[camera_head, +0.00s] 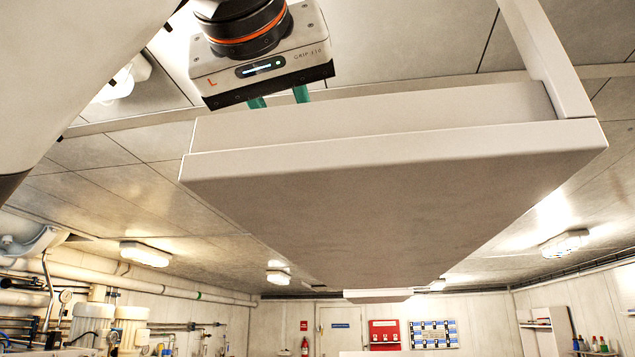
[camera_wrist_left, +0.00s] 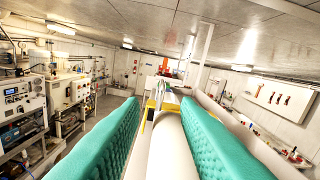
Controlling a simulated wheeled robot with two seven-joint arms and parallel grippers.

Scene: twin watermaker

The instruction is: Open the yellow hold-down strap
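My left gripper (camera_head: 279,99) is at the top of the head view, above the overhead shelf (camera_head: 385,195). Its two green fingers are apart, and the shelf edge hides their tips. In the left wrist view, the ribbed green pads of this gripper (camera_wrist_left: 160,108) stand wide apart on either side of a pale cylinder (camera_wrist_left: 172,145). The yellow strap (camera_wrist_left: 149,113) seems to show as a small yellow band around the far part of the cylinder, beyond the pads. Small metal-looking parts sit there, too small to make out. I see no contact with the strap. My right gripper is not in view.
The shelf fills the middle of the head view and hides what lies on it. A pale upright post (camera_wrist_left: 199,55) rises beyond the cylinder. Equipment racks (camera_wrist_left: 25,105) stand at left. A wall board with tools (camera_wrist_left: 275,93) hangs at right.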

